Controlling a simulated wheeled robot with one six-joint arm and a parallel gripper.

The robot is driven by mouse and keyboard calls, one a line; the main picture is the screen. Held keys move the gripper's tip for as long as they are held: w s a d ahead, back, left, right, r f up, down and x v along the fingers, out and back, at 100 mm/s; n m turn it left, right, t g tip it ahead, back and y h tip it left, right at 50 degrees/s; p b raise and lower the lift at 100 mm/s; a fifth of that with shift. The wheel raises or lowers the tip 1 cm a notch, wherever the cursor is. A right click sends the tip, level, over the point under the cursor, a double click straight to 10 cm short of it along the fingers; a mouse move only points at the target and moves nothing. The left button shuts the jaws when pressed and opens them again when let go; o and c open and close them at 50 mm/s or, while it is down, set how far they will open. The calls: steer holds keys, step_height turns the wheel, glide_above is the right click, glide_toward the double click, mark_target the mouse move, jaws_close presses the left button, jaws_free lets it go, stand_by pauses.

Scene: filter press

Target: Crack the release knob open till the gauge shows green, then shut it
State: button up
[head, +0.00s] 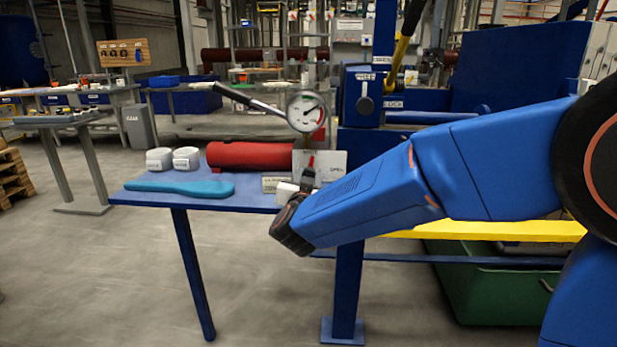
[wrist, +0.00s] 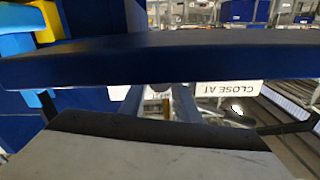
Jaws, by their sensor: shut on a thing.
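The round pressure gauge (head: 307,111) stands at the back of the blue bench in the head view. Its dark needle points to the upper right; I cannot make out a green zone under it. My gripper (head: 308,179) is just below the gauge, in front of a white card (head: 335,160). It is shut on the release knob, which the jaws and wrist largely hide. A small red piece shows just above the fingers. In the wrist view the two grey fingers of my gripper (wrist: 157,100) point away, with a brass-coloured stem between them. How far the knob is turned cannot be seen.
A label reading "CLOSE AT" (wrist: 227,88) shows upside down in the wrist view. A black-handled lever (head: 250,100) slants beside the gauge. A blue post stands right.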

steer(key=o, duration=0.7)
steer(key=shift+o, duration=0.2)
steer(key=s, duration=1.7)
steer(key=shift+s+a, duration=0.2)
steer(key=shift+a, duration=0.1)
